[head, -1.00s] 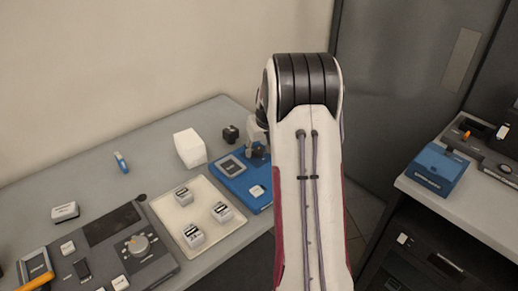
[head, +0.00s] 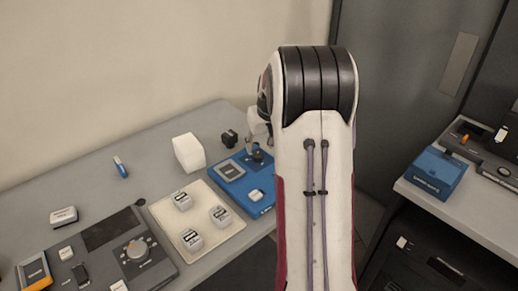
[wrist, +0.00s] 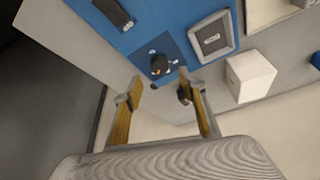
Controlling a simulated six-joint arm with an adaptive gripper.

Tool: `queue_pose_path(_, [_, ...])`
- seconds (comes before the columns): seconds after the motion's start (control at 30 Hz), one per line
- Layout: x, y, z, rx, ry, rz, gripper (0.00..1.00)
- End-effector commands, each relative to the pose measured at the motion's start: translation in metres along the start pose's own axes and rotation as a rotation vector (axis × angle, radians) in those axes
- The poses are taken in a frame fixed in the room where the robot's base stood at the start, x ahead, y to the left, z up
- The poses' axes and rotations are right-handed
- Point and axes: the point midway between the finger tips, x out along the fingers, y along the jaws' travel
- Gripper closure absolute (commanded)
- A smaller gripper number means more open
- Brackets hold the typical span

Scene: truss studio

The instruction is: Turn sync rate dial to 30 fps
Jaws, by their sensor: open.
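A blue panel (head: 229,169) lies at the right end of the table, with a small dark knob (head: 257,155) near its far right corner. In the head view my arm mostly hides the gripper. A larger dial (head: 136,249) sits on a grey console (head: 157,270).
A framed display (wrist: 213,37) and a dark switch (wrist: 114,13) are on the blue panel. A cream tray (head: 160,213) holds white cubes.

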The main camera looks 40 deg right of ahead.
Motion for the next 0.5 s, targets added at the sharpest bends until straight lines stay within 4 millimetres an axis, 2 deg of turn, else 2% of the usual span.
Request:
queue_pose_path(0.3, [-0.042, 0.001, -0.001, 0.000, 0.002, 0.001, 0.59])
queue_pose_path(0.5, [-0.055, 0.001, 0.000, 0.000, 0.000, 0.001, 0.59])
